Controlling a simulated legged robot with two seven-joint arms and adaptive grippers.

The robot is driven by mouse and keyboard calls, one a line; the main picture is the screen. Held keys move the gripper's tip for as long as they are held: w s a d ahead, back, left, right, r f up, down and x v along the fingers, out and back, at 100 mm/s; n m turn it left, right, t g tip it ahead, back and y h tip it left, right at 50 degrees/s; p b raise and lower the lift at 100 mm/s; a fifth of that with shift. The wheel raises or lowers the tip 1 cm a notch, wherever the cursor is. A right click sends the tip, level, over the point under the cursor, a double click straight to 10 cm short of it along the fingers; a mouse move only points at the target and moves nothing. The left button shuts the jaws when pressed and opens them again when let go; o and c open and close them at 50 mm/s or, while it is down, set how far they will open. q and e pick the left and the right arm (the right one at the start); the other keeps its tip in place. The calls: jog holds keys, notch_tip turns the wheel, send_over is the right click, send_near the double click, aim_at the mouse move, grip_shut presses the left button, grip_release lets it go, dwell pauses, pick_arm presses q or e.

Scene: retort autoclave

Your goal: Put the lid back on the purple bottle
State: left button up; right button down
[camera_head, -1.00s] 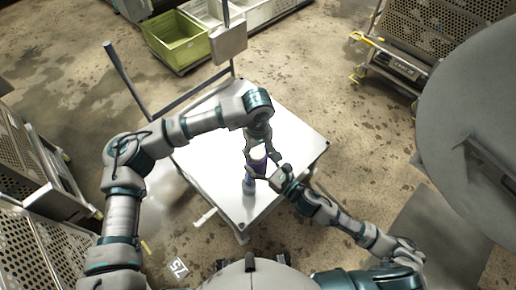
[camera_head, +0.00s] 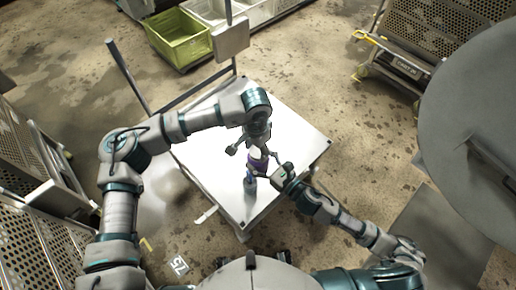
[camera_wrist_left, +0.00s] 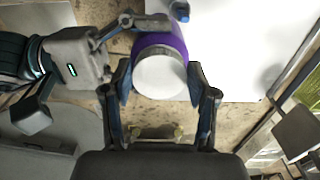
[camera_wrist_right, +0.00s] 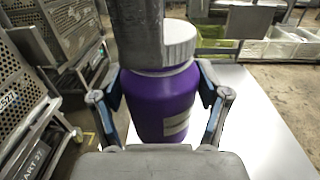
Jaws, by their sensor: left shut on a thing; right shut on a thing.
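The purple bottle (camera_head: 258,163) stands upright over the table's front part. It fills the middle of the right wrist view (camera_wrist_right: 160,105). Its white lid (camera_wrist_right: 178,40) is on top of the neck there, and shows from above in the left wrist view (camera_wrist_left: 160,76). My left gripper (camera_wrist_left: 160,68) comes from above, with one finger on each side of the lid, shut on it. Part of this gripper hides the lid's left side in the right wrist view. My right gripper (camera_wrist_right: 160,80) is shut on the bottle's body from the side. Whether the lid is fully seated I cannot tell.
A post with a grey box (camera_head: 231,40) rises at the table's back. Perforated carts stand left and right. A large grey round surface (camera_head: 475,110) is at right.

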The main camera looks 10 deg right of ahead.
pick_arm(q)
jog(key=shift+w+a+m, duration=0.1)
jog(key=shift+w+m, duration=0.15)
jog(key=shift+m, duration=0.55)
jog(key=o, duration=0.8)
jog(key=shift+s, duration=0.1)
jog(key=shift+r, duration=2.3)
jog(key=shift+c, duration=0.6)
